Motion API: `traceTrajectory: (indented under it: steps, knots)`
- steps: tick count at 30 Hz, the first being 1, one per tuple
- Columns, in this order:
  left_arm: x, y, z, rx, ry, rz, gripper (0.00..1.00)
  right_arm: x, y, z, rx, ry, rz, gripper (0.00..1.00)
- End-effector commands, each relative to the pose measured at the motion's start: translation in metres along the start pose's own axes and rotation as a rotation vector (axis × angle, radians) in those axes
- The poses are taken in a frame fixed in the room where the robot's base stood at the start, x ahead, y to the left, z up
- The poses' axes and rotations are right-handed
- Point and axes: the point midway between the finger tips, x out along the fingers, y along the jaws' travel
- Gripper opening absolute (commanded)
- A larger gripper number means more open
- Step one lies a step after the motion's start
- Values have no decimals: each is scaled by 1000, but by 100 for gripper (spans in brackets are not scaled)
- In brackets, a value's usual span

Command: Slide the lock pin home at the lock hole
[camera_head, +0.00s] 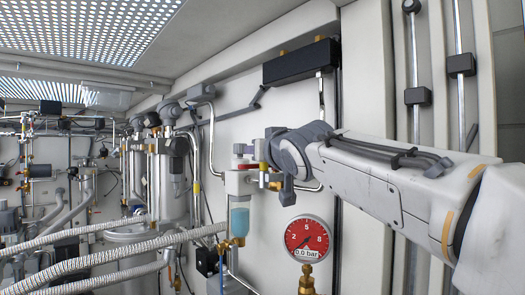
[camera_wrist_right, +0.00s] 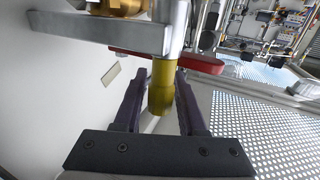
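My right gripper (camera_head: 270,165) is at a white valve block (camera_head: 236,182) in the head view, seen side-on and partly hidden by its wrist. In the right wrist view its two dark fingers (camera_wrist_right: 161,78) stand apart on either side of a yellow cylindrical piece (camera_wrist_right: 163,88). A gap shows on the left side of this piece; contact on the right side is unclear. The yellow piece joins a silver cylinder (camera_wrist_right: 176,38) at a grey metal bracket (camera_wrist_right: 108,33). I cannot tell surely which part is the lock pin, and no lock hole is clearly visible. My left gripper is out of view.
A red bar (camera_wrist_right: 203,63) lies just beyond the fingertips. Below the arm is a red pressure gauge (camera_head: 307,238); left of it hangs a blue-filled bowl (camera_head: 239,222). Ribbed hoses (camera_head: 110,249) cross at lower left. A black box (camera_head: 300,62) is above.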

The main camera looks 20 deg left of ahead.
Motion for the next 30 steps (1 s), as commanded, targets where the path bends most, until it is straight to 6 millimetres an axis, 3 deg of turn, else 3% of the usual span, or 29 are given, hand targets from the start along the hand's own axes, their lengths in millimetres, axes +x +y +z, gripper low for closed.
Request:
traceTrajectory:
  steps: [13, 24, 30]
  knots:
    - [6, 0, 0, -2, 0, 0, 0, -7, 0, 1, 0, 2, -1, 61]
    - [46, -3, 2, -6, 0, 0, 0, -75, -1, 4, 1, 4, -1, 61]
    - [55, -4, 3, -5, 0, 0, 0, -99, -1, 2, 0, 0, -1, 61]
